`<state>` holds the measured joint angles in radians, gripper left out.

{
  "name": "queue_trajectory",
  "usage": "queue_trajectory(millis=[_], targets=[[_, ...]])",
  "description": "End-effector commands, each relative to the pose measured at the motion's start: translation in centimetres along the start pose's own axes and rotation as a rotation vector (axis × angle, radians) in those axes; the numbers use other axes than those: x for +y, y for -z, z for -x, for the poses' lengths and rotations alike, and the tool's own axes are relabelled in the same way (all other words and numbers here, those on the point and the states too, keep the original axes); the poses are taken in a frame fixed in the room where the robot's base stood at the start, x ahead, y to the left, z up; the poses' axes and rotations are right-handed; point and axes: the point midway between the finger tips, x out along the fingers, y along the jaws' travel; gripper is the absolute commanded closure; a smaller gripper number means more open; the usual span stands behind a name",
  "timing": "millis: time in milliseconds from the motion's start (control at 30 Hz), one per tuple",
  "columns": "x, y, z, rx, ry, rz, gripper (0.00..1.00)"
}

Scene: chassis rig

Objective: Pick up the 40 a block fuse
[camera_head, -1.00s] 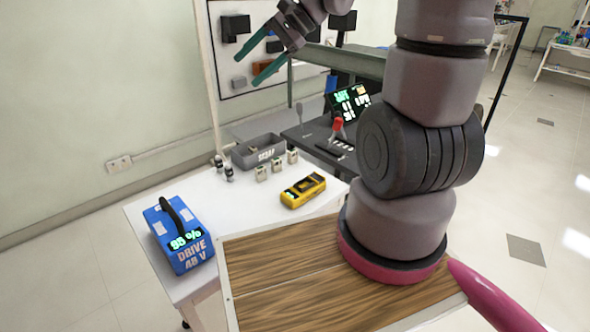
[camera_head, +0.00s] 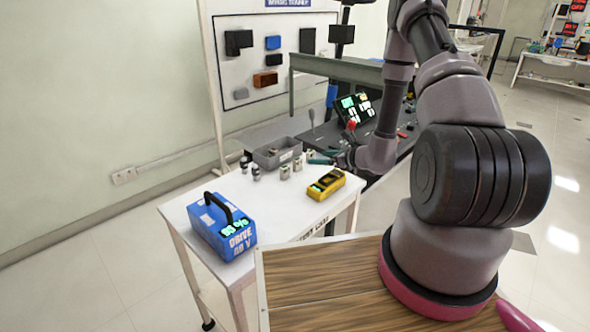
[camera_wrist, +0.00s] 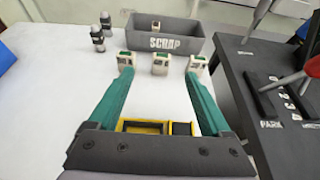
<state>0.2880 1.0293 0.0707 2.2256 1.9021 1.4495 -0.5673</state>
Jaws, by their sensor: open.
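Three small cream block fuses with green tops stand in a row on the white cart: a left one (camera_wrist: 125,62), a middle one (camera_wrist: 160,62) and a right one (camera_wrist: 197,65). Their ratings are too small to read, so I cannot tell which is the 40 A. In the head view, two show clearly, a left one (camera_head: 285,172) and another (camera_head: 297,163). My gripper (camera_wrist: 161,76) is open and empty, its teal fingers pointing at the row. The middle fuse lies ahead, between the fingertip lines; the outer fuses are near the tips. In the head view my gripper (camera_head: 322,158) is low over the cart.
A grey SCRAP bin (camera_wrist: 160,43) stands behind the row, with a similar block (camera_wrist: 156,27) inside. Two dark-and-silver cylinders (camera_wrist: 98,38) stand left. A blue battery pack (camera_head: 222,226) is at front left; a dark bench adjoins right.

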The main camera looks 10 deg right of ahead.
Motion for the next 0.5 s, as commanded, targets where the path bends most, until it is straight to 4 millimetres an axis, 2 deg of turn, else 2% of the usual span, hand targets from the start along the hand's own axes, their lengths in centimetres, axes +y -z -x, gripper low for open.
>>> queue_trajectory(millis=[33, 133, 500], targets=[[-0.2, 1.0, -0.1, 0.008, 0.017, -0.017, 0.18], [-0.5, 1.9, -0.4, 0.016, 0.037, -0.032, 0.18], [-0.7, 1.9, -5.4, 0.016, 0.040, -0.033, 0.18]])
